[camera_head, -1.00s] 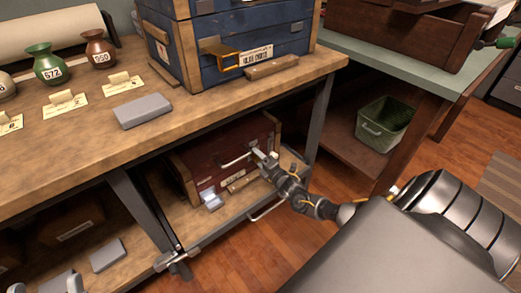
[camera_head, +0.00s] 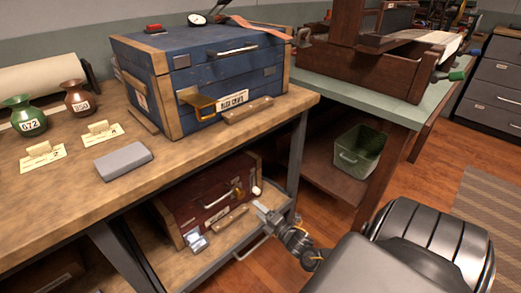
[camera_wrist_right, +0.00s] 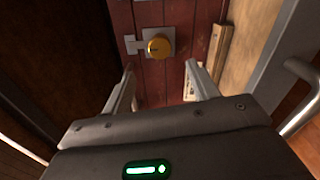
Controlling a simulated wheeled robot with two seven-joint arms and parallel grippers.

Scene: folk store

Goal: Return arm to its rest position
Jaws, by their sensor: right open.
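My right gripper (camera_head: 262,207) is in front of the dark red chest (camera_head: 188,206) on the lower shelf. In the right wrist view, its two fingers (camera_wrist_right: 160,85) are spread, with nothing held between them. Beyond them is the chest's red face (camera_wrist_right: 120,20) with a round gold knob (camera_wrist_right: 159,47) on a metal plate. The fingers look apart from the knob. My left gripper is not in the head view.
The shelf and workbench (camera_head: 75,190) stand close to the right gripper, with a grey post (camera_head: 297,155) and a metal rail handle (camera_head: 252,248) near it. A green bin (camera_head: 358,152) stands to the right. Wooden floor (camera_head: 325,215) is open in front.

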